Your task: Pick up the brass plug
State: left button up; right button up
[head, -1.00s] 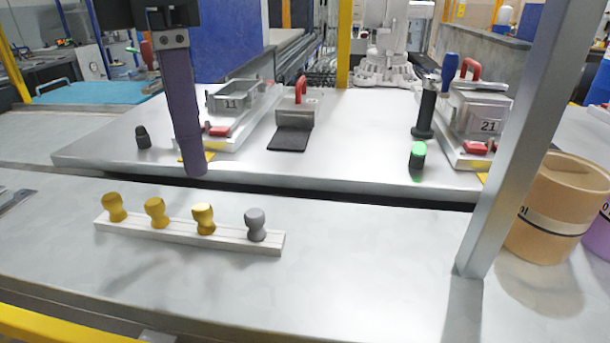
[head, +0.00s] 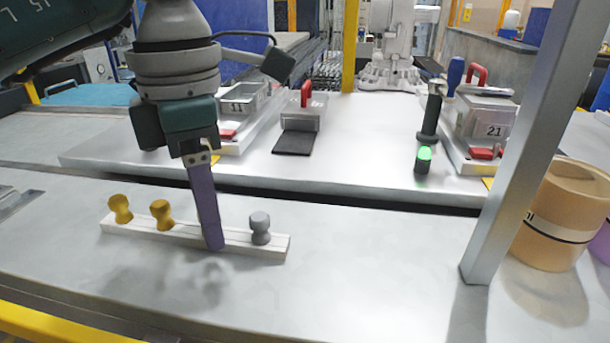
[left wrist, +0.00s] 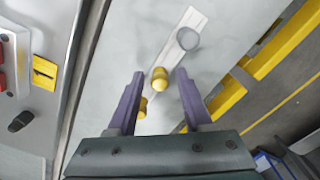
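A pale rack strip (head: 183,239) on the near bench holds a row of plugs. Two yellow brass-coloured plugs, (head: 121,208) and (head: 162,213), stand at its left, and a grey plug (head: 260,227) at its right. A third brass plug is hidden behind my left finger in the head view. In the left wrist view this brass plug (left wrist: 160,80) shows between the open purple fingers, near their tips, with a gap on each side. The grey plug (left wrist: 188,38) lies beyond it. My left gripper (head: 213,246) points down over the rack. My right gripper is not in view.
A grey post (head: 515,150) stands right of the rack, beside a tan canister (head: 560,215). The bench between rack and post is clear.

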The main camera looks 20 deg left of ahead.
pick_arm(q)
grip_shut()
dwell(0.5)
notch_tip(320, 180, up, 6)
jog(key=shift+r, duration=0.1)
notch_tip(320, 180, up, 14)
jog(key=p, duration=0.3)
jog(key=shift+p, duration=0.4)
